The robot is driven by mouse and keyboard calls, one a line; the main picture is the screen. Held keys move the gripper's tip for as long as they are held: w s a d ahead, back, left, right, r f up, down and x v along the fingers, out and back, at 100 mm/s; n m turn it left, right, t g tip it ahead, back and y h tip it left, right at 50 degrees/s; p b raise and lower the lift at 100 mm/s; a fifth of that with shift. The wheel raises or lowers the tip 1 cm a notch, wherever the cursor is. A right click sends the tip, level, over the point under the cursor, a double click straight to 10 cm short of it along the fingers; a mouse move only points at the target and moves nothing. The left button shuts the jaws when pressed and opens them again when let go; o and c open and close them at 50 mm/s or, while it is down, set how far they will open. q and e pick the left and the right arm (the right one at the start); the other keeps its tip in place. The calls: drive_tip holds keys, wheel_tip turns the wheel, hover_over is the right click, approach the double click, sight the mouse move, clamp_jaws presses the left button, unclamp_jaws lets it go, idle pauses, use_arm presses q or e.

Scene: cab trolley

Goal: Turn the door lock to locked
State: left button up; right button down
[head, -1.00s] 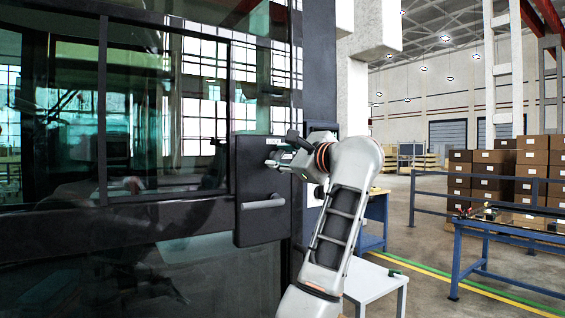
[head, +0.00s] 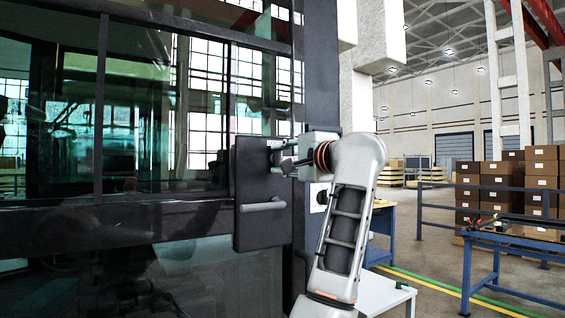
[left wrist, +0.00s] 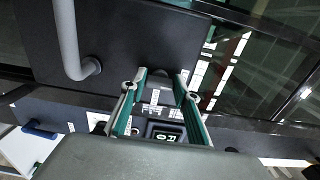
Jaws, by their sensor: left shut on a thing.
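The dark lock panel (head: 262,225) with a grey bar handle (head: 264,206) is on the glass cab door. My left gripper (head: 279,154) is at the upper part of this panel, above the handle. In the left wrist view, its two green-edged fingers (left wrist: 160,80) are on either side of the small dark door lock (left wrist: 160,74) and closed on it. Most of the lock is hidden by the fingers, so its exact angle cannot be told. The bar handle also shows at upper left in the wrist view (left wrist: 68,40). My right gripper is not in view.
The dark door frame (head: 319,70) runs upright just behind my left wrist. A white table (head: 385,294) and a blue workbench (head: 380,225) stand right of the cab. Stacked brown boxes (head: 500,185) and a blue railing are farther right.

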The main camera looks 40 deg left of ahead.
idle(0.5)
use_arm(q)
drive_tip(key=o, duration=1.1)
drive_tip(key=v, duration=1.2)
